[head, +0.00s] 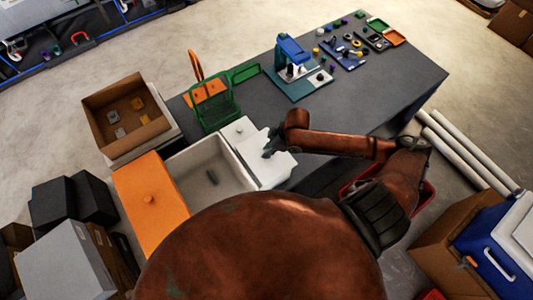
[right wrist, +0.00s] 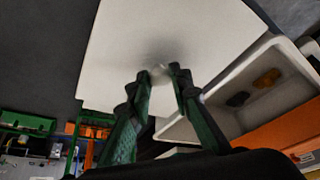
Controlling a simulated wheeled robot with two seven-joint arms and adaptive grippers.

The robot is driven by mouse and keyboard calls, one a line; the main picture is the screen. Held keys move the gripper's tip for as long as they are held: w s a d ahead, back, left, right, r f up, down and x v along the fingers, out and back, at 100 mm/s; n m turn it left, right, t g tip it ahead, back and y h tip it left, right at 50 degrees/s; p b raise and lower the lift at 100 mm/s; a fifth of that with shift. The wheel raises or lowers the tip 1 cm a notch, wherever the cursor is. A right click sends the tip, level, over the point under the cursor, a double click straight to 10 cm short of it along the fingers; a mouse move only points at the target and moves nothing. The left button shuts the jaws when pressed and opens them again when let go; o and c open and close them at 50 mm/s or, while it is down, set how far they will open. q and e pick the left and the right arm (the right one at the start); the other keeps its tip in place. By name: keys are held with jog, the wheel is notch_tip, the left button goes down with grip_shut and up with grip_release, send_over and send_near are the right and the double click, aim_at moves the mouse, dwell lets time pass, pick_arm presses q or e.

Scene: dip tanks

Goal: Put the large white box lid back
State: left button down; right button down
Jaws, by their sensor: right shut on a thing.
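The large white box (head: 200,163) stands open at the near left of the grey table in the head view, with a small dark thing inside. It also shows in the right wrist view (right wrist: 168,135), partly hidden by my gripper. The large white lid (head: 275,175) is just to the right of the box opening. It fills the upper middle of the right wrist view (right wrist: 150,25). My right gripper (head: 270,151) is shut on the lid's knob; its fingers meet there in the right wrist view (right wrist: 160,75). My left gripper is in neither view.
A box with an orange lid (head: 150,200) adjoins the white box on the left. A smaller white lid (head: 238,130) and a green basket (head: 215,105) are behind. A cardboard box (head: 98,118) stands at left. A blue device (head: 291,52) stands farther back on the table.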

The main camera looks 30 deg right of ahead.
notch_tip(320, 180, down, 2)
jog(key=shift+f+b, duration=0.2)
jog(key=shift+b, duration=0.95)
jog(key=shift+s+f+b, duration=0.1)
jog(key=shift+f+b, duration=0.1)
jog(key=shift+b, duration=0.15)
jog(key=shift+r, duration=0.1)
jog(key=shift+f, duration=0.5)
jog(key=shift+f, duration=0.1)
jog(key=c, duration=1.8)
grip_release()
jog(key=shift+o, duration=0.2)
